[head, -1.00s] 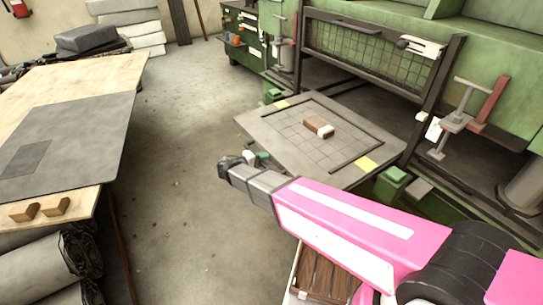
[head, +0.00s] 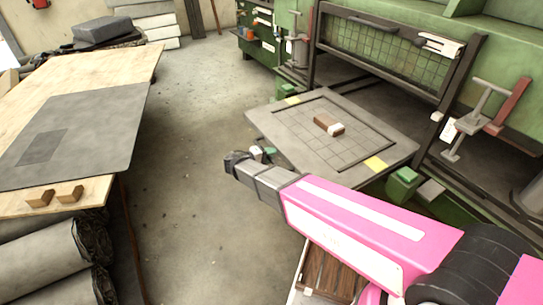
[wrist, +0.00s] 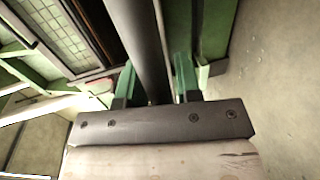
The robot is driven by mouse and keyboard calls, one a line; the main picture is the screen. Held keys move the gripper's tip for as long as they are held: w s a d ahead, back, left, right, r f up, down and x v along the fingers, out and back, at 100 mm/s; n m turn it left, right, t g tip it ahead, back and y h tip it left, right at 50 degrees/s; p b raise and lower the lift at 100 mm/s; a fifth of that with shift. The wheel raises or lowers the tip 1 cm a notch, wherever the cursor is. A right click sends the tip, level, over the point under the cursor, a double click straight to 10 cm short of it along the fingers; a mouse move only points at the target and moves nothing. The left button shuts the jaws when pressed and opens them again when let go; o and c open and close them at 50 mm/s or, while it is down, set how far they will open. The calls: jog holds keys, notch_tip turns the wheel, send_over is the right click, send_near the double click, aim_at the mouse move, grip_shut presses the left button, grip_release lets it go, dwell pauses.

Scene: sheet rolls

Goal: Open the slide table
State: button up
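The slide table (head: 290,125) is a grey flat plate with a grid and raised strips, projecting from the front of the green press (head: 400,75). A brown and white block (head: 328,125) lies on it. My gripper (head: 236,163), the dark end of my pink arm, is left of the table's near left edge in the head view. Small green and white parts (head: 268,151) show beside it; contact cannot be told. In the wrist view, a dark round bar (wrist: 138,40) runs up between two green upright parts (wrist: 185,75), above a bolted dark strip. The finger opening is not clear.
A wooden bench (head: 100,75) with a dark sheet (head: 75,135) stands at left, with grey rolls (head: 45,260) below. Open concrete floor (head: 190,110) lies between bench and press. A mesh guard (head: 385,50) hangs above the slide table; red-handled clamps (head: 505,105) are at right.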

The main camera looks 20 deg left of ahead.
jog(key=v, duration=1)
jog(key=shift+s, duration=0.15)
